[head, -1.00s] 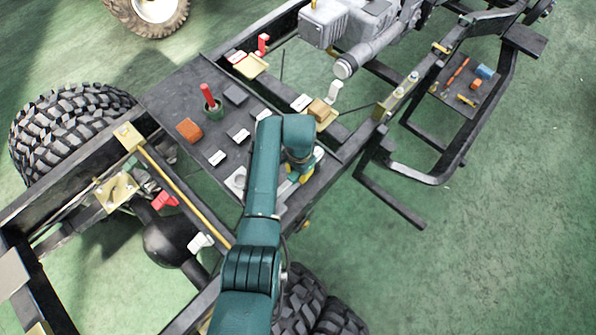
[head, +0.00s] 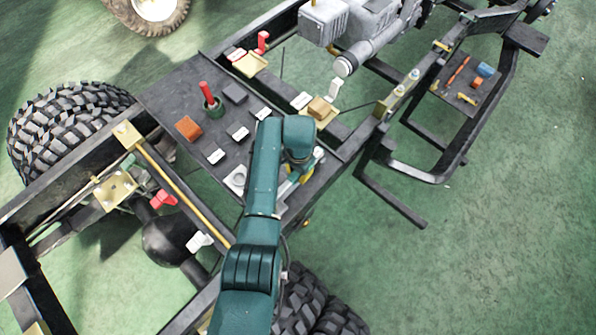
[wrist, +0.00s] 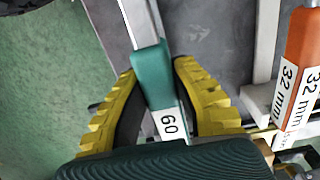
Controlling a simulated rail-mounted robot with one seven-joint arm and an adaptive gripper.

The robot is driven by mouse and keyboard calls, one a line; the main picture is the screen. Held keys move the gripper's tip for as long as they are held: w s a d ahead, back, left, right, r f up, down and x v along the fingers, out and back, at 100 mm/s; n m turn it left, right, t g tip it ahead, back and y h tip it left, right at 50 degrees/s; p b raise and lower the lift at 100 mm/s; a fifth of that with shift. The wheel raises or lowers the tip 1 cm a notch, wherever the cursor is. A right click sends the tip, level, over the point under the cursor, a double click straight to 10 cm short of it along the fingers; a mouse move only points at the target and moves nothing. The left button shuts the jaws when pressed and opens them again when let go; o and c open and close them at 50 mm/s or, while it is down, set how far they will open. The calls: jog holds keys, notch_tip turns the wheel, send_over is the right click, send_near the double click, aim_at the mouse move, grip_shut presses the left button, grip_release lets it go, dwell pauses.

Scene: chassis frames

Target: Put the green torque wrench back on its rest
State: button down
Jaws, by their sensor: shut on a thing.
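The green torque wrench (wrist: 152,80) has a green handle with a white "60" label and a silver shaft that runs up out of the wrist view. My gripper (wrist: 155,72) has its yellow ribbed fingers on both sides of the green handle and is shut on it. In the head view my gripper (head: 305,172) is over the right end of the dark plate, largely hidden by my arm. Whether the wrench touches the plate I cannot tell. I cannot make out its rest for certain.
An orange tool (wrist: 302,50) labelled "32 mm" is close to the right in the wrist view. The dark plate (head: 180,95) carries a red-handled tool in a green cup (head: 210,101), an orange block (head: 188,128) and several white labels. Open green floor is on the right.

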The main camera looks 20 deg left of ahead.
jog(key=shift+w+r, duration=0.1)
jog(key=c, duration=0.9)
grip_release()
jog(key=shift+c, duration=0.2)
notch_tip(320, 180, up, 7)
jog(key=p, duration=0.7)
jog(key=shift+d, duration=0.1)
